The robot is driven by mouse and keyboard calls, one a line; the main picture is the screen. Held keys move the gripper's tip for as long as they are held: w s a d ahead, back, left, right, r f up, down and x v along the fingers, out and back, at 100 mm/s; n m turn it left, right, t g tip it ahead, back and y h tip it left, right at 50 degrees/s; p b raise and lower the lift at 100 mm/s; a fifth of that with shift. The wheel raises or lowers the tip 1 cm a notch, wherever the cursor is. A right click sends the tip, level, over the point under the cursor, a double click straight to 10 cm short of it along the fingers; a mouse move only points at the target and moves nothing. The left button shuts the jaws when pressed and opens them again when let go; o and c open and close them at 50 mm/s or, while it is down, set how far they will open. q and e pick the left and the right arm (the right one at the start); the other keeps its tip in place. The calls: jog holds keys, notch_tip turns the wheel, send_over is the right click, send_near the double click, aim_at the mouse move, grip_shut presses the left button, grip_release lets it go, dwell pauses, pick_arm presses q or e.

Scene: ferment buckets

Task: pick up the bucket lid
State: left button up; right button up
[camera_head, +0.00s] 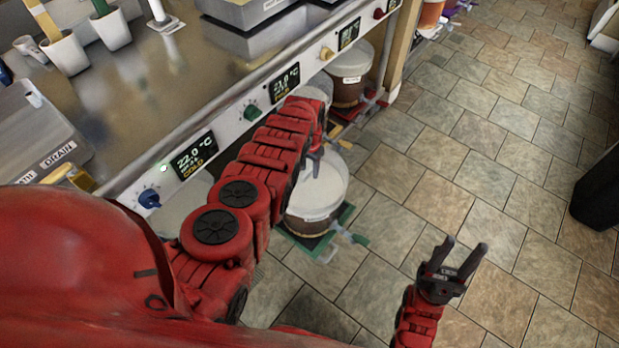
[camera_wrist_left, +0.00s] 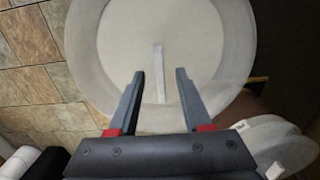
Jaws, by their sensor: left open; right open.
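A round white lid (camera_head: 325,188) sits on a bucket (camera_head: 306,228) on the floor beside the counter. In the left wrist view the lid (camera_wrist_left: 125,38) fills the upper middle, with a thin raised bar (camera_wrist_left: 159,70) on it. My left gripper (camera_wrist_left: 157,84) is open, its two fingers on either side of the bar's line. Whether the fingers touch the lid I cannot tell. In the head view my left arm covers part of the lid, and the left gripper (camera_head: 316,160) is over its far edge. My right gripper (camera_head: 463,248) is open and empty above the floor tiles.
The counter (camera_head: 185,95) with temperature displays and knobs runs along the left. Another lidded bucket (camera_head: 348,85) stands farther back under it. A green mat (camera_head: 318,243) lies under the near bucket. The tiled floor to the right is mostly clear. A black object (camera_head: 600,190) stands at the right edge.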

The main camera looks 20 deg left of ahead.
pick_arm(q)
jog(key=shift+f, duration=0.1)
grip_shut()
dwell(1.4)
